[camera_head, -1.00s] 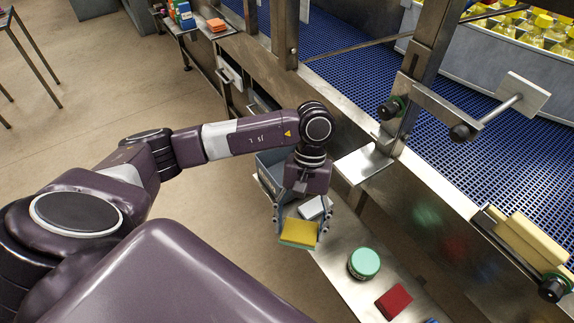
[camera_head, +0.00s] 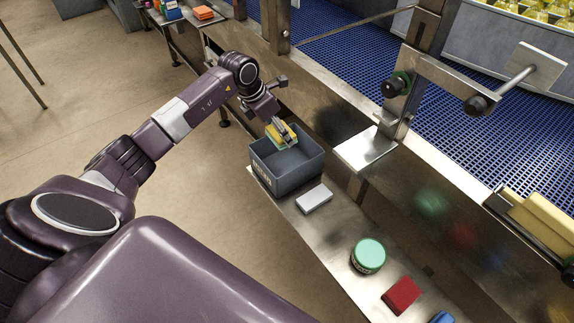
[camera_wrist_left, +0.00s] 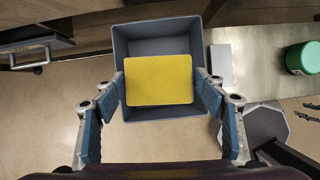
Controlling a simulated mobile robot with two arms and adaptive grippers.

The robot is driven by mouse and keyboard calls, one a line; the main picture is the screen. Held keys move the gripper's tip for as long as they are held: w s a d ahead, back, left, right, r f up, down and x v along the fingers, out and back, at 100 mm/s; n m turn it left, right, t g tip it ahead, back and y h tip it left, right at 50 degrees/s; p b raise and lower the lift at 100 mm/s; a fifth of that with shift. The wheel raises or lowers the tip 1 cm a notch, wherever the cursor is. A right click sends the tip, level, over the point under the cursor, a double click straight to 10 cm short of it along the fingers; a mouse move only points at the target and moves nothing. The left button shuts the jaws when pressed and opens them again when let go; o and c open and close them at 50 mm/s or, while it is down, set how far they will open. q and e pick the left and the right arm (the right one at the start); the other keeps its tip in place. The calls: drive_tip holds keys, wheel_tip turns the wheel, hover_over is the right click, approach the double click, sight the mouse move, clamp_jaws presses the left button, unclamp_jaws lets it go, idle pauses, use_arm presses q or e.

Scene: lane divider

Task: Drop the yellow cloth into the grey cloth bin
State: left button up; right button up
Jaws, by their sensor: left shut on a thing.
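The yellow cloth (camera_head: 281,133) is a flat yellow piece with a green edge showing in the head view. My left gripper (camera_head: 284,131) is shut on it and holds it over the grey bin (camera_head: 268,175), near the bin's far side. In the left wrist view the yellow cloth (camera_wrist_left: 159,80) lies between the two fingers of the gripper (camera_wrist_left: 160,88), with the open grey bin (camera_wrist_left: 121,42) behind it. The cloth covers part of the bin's inside.
A white block (camera_head: 314,198), a green-lidded tub (camera_head: 368,255) and a red block (camera_head: 401,296) stand along the metal shelf (camera_head: 335,235). A metal plate (camera_head: 364,149) juts out right of the bin. The blue conveyor belt (camera_head: 455,130) runs behind.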

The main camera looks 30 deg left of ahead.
use_arm(q)
drive_tip(key=shift+w+a+f, duration=0.1)
drive_tip(key=shift+a, duration=0.05)
drive_tip(key=shift+f+b, duration=0.4)
drive_tip(key=shift+f, duration=0.15)
wheel_tip(320, 180, down, 5)
drive_tip(key=b, duration=0.3)
drive_tip(key=shift+r, duration=0.15)
use_arm(e)
drive_tip(key=f, duration=0.3)
drive_tip(key=shift+w+a+f, duration=0.15)
drive_tip(key=shift+w+f, duration=0.05)
drive_tip(key=shift+f, duration=0.2)
use_arm(q)
drive_tip(key=o, duration=1.2)
drive_tip(key=shift+r, duration=0.1)
